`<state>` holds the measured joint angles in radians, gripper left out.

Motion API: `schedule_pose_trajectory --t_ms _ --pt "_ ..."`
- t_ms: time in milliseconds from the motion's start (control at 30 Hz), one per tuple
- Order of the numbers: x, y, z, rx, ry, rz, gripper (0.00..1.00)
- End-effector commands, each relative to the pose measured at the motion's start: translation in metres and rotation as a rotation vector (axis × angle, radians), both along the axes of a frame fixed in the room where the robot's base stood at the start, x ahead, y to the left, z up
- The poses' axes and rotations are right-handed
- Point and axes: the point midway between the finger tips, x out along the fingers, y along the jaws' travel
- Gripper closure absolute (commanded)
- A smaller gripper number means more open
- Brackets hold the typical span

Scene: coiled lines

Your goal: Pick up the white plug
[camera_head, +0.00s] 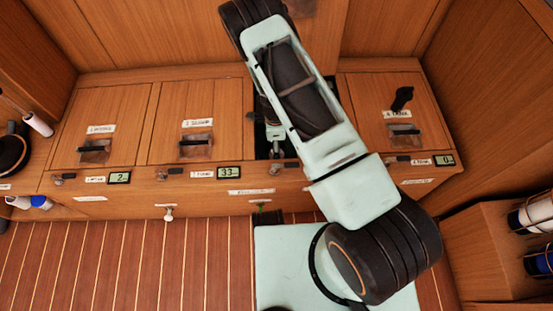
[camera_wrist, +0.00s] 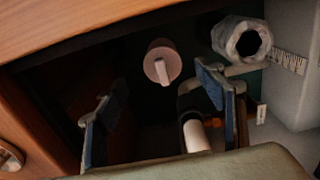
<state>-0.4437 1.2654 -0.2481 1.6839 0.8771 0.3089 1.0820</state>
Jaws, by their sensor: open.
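A pale, pinkish-white round plug (camera_wrist: 160,54) with a flat tab shows inside the dark open compartment in the wrist view. My gripper (camera_wrist: 160,92) is open and empty, its two blue-grey fingers spread wide. The plug appears beyond the fingertips, between them in the picture, and no contact shows. In the head view my gripper (camera_head: 274,137) reaches down into the open compartment, and my arm hides much of it. I cannot make out the plug there.
In the wrist view a ribbed white hose end (camera_wrist: 243,41) lies right of the plug, and a white cylinder (camera_wrist: 195,136) lies below it. A wooden edge (camera_wrist: 90,28) bounds the compartment. Closed lids (camera_head: 110,118) flank it in the head view, with a black handle (camera_head: 402,97) at right.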

Motion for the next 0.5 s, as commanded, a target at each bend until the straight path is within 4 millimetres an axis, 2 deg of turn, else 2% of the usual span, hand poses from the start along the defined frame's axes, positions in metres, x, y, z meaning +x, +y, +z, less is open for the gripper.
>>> schedule_pose_trajectory --t_ms 300,500 --pt "0.003 -0.004 -0.046 0.0 0.001 0.001 0.36" --pt "0.003 -0.004 -0.047 0.001 -0.001 0.001 0.36"
